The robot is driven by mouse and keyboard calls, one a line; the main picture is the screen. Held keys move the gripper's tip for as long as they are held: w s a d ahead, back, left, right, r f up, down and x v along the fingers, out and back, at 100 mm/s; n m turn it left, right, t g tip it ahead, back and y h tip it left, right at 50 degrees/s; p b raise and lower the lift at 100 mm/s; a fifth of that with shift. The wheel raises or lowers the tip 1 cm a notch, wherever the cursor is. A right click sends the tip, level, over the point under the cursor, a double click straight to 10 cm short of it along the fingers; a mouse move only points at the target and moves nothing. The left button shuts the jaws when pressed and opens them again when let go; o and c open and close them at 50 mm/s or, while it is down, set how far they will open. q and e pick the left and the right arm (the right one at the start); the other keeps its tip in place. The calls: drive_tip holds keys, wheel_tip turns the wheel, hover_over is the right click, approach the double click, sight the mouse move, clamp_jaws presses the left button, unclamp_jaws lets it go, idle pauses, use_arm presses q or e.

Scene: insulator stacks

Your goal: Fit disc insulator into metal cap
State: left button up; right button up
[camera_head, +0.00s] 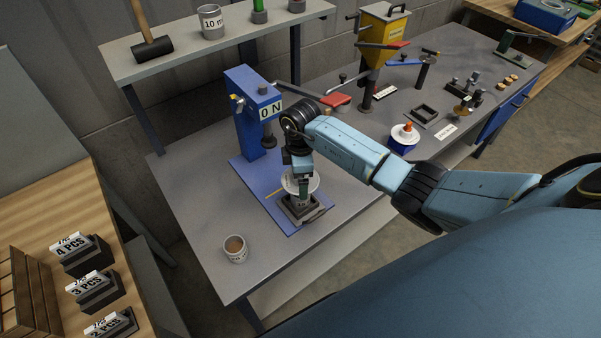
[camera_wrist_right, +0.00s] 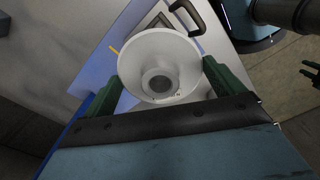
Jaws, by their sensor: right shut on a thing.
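My right gripper (camera_head: 304,189) points down over the blue press base and is shut on the white disc insulator (camera_head: 288,182). In the right wrist view the disc insulator (camera_wrist_right: 136,68) shows as a wide white bowl with a grey round centre, between the green fingers of my right gripper (camera_wrist_right: 168,85). The disc sits just above a grey metal piece, apparently the metal cap (camera_head: 296,201), in a dark square holder (camera_head: 312,215). Whether they touch is hidden. Dark green prongs (camera_wrist_right: 311,73) at the right edge of the wrist view may be my left gripper; their opening is unclear.
The blue press (camera_head: 243,113) with a "0 N" sign stands behind on its blue base (camera_head: 248,176). A cup (camera_head: 235,248) stands at the front left of the grey table. A shelf (camera_head: 165,65) hangs behind.

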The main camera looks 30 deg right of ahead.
drive_tip(key=shift+f+b, duration=0.8)
drive_tip(key=shift+f, duration=0.35)
drive_tip(key=o, duration=1.1)
drive_tip(key=shift+c, duration=0.2)
wheel_tip(320, 180, up, 8)
drive_tip(key=shift+f, duration=0.2)
drive_tip(key=shift+a, duration=0.15)
